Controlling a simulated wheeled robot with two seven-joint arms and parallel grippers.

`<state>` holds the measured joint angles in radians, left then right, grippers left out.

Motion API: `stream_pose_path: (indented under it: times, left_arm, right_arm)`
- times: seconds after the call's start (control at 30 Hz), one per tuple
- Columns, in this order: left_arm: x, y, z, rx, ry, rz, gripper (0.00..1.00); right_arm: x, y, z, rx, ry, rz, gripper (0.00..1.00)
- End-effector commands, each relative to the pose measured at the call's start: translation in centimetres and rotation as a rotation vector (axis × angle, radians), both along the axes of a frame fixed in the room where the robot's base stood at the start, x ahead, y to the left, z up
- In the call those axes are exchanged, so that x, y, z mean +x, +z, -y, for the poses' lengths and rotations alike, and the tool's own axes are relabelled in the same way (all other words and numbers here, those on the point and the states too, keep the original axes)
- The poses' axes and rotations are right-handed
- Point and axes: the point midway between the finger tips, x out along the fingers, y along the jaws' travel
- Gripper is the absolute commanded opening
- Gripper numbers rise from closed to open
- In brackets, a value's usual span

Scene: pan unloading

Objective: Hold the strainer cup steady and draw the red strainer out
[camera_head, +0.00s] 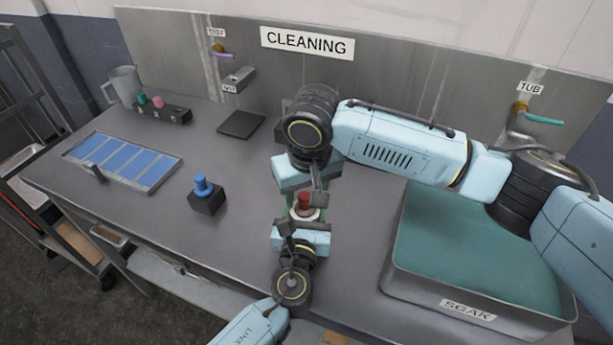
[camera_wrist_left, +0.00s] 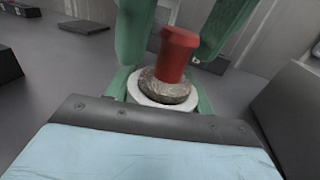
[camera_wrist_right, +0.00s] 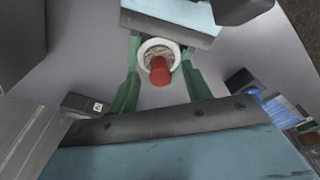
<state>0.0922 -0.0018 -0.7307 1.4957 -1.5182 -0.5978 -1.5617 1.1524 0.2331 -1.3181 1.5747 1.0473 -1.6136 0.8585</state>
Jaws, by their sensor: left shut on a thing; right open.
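The red strainer (camera_head: 305,199) stands upright in the white-rimmed strainer cup (camera_head: 296,214). The left wrist view shows its red handle (camera_wrist_left: 176,58) above a brownish, rough mass inside the white rim (camera_wrist_left: 148,98). My left gripper (camera_head: 304,217) is shut on the cup, its green fingers at the cup's two sides. My right gripper (camera_wrist_right: 160,82) is open, coming from above, with one green finger on each side of the red handle and visible gaps between. The cup's lower part is hidden by my left gripper.
A grey tub marked SOAK (camera_head: 398,262) with teal contents stands at the right. A blue peg (camera_head: 201,184) on a black block (camera_head: 207,203), a blue-panelled tray (camera_head: 176,164), a dark pad (camera_head: 241,124) and a grey pitcher (camera_head: 122,84) are at the left. The tabletop between is bare.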

Motion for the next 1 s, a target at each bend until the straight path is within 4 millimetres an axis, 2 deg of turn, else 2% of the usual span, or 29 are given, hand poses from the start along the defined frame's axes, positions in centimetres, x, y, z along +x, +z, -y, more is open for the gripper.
stream_pose_path:
  times: [0.2,0.47,0.8,1.0]
  left_arm:
    - [-0.03,-0.04,0.04,0.000,-0.001,-0.001,0.26]
    - [-0.03,-0.04,0.04,0.000,-0.001,-0.001,0.26]
    - [-0.03,-0.04,0.05,0.000,-0.001,-0.001,0.26]
    - [-0.04,-0.03,0.06,0.000,-0.001,-0.001,0.26]
  right_arm:
    - [0.18,-1.23,-0.07,-0.001,0.001,0.001,0.49]
    - [0.19,-1.27,-0.08,0.000,0.001,0.001,0.48]
    - [0.18,-1.25,-0.08,0.000,0.001,0.001,0.03]
    - [0.13,-1.36,-0.05,-0.001,0.001,-0.001,0.00]
